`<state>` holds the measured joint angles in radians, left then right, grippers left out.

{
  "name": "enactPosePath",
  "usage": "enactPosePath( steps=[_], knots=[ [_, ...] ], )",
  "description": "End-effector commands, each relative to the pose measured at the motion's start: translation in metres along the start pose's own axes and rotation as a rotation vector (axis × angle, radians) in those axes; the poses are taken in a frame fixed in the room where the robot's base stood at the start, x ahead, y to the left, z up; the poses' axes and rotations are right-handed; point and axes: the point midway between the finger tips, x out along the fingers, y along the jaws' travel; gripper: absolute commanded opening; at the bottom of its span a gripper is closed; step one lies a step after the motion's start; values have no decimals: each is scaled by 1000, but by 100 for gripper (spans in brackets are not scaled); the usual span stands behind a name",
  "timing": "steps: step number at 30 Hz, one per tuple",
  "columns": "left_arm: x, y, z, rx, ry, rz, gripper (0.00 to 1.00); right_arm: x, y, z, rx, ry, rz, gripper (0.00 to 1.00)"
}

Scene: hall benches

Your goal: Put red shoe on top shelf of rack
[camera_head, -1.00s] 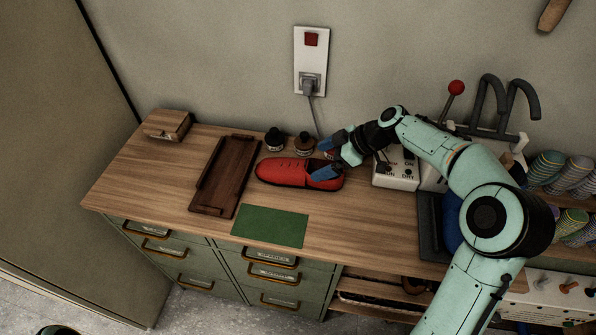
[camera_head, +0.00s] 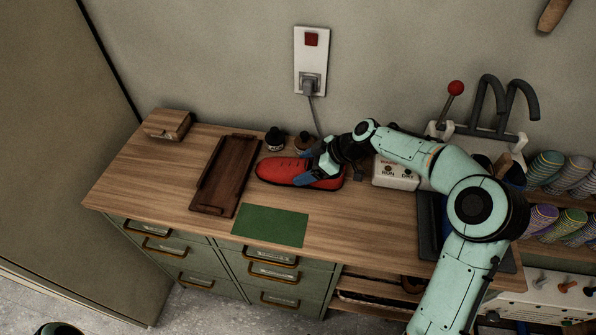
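The red shoe (camera_head: 283,171) lies on the wooden bench top, toe to the left, with a dark sole. My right gripper (camera_head: 316,165) is over the heel half of the shoe. Its blue fingers are spread apart, one by the shoe's far side and one over its opening. I cannot tell whether they touch it. The heel is partly hidden by the gripper. A slatted wooden shelf (camera_head: 380,285) shows under the bench at the right, possibly part of the rack; my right arm hides part of it. My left gripper is not in view.
A dark wooden tray (camera_head: 214,200) and a green mat (camera_head: 270,226) lie left and in front of the shoe. Small dark bottles (camera_head: 275,139) stand behind it. A white switch box (camera_head: 396,174) is to its right. The bench's left end is mostly clear.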

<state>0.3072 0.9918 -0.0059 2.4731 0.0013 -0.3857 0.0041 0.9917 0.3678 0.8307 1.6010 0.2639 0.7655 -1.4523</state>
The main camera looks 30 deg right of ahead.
Motion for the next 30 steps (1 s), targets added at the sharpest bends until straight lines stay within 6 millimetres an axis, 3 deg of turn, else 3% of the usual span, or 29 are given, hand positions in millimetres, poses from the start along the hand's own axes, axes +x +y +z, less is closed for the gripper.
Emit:
enactPosePath(
  steps=[1,2,11,16,20,30],
  knots=[
    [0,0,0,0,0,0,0,0,0,0,0,0,1,40],
    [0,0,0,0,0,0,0,0,0,-1,0,1,1,34],
    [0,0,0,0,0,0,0,-3,1,-4,-1,1,3,33],
    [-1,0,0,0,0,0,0,-16,1,-16,-3,1,5,33],
    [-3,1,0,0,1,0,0,-35,1,-35,-4,1,6,33],
    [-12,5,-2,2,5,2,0,-104,0,-106,-5,4,4,33]
  ],
)
